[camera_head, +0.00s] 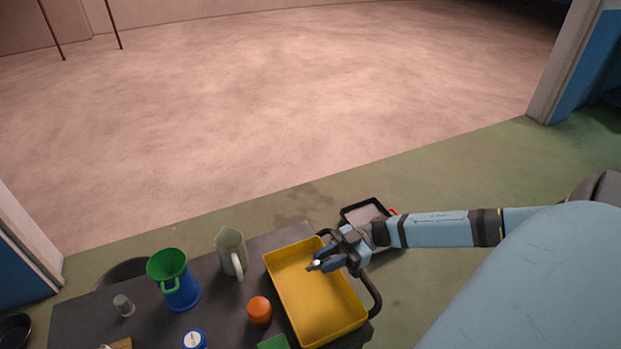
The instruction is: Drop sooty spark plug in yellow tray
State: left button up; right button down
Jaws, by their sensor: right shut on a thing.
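The yellow tray (318,308) lies at the right end of the dark table, and the part of its floor that I can see looks empty. My right gripper (318,264) reaches in from the right over the upper part of the tray. It is shut on a small spark plug (315,262), of which only a pale tip shows; the fingers hide the rest. I cannot make out soot on it. The plug appears to be above the tray floor, though its height is hard to judge. My left gripper is not in view.
On the table (215,287) left of the tray stand a pale jug (229,250), an orange-lidded item (259,311), a blue container with a green funnel (169,266), and a small grey item (123,305). A dark-rimmed tray (362,213) is beyond the gripper.

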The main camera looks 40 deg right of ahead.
notch_tip(320, 180, down, 4)
jog(key=b, duration=0.3)
jog(key=shift+f, duration=0.15)
jog(key=shift+w, duration=0.1)
jog(key=c, duration=0.9)
grip_release()
jog(key=shift+d, duration=0.1)
